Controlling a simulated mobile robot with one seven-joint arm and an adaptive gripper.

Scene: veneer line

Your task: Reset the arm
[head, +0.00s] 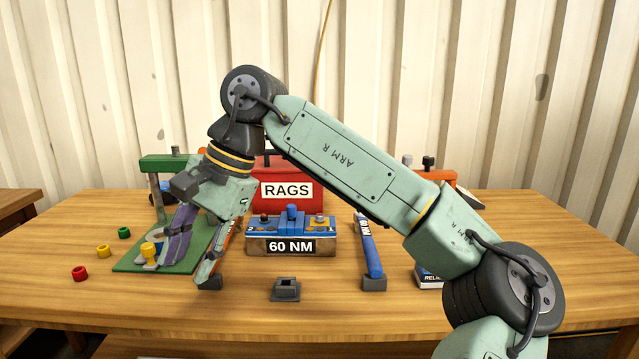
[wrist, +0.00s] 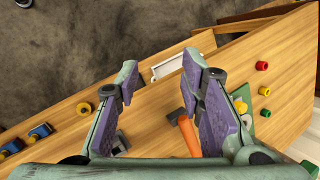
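My gripper (head: 190,272) hangs at the left over the wooden table, fingers pointing down, near the green board (head: 182,261). The wrist view shows its two purple-padded fingers (wrist: 160,70) spread wide with nothing gripped between them. An orange-handled tool (wrist: 186,134) with a grey end lies below, beside the right finger in that view. In the head view, only a strip of orange (head: 233,229) shows behind my gripper. My arm is bent, reaching from the lower right up to a high joint and then down to the gripper.
A blue-handled tool (head: 368,250), a blue-topped block marked 60 NM (head: 290,246), a red RAGS box (head: 307,196) and a grey socket piece (head: 286,289) share the table. The front left table is clear.

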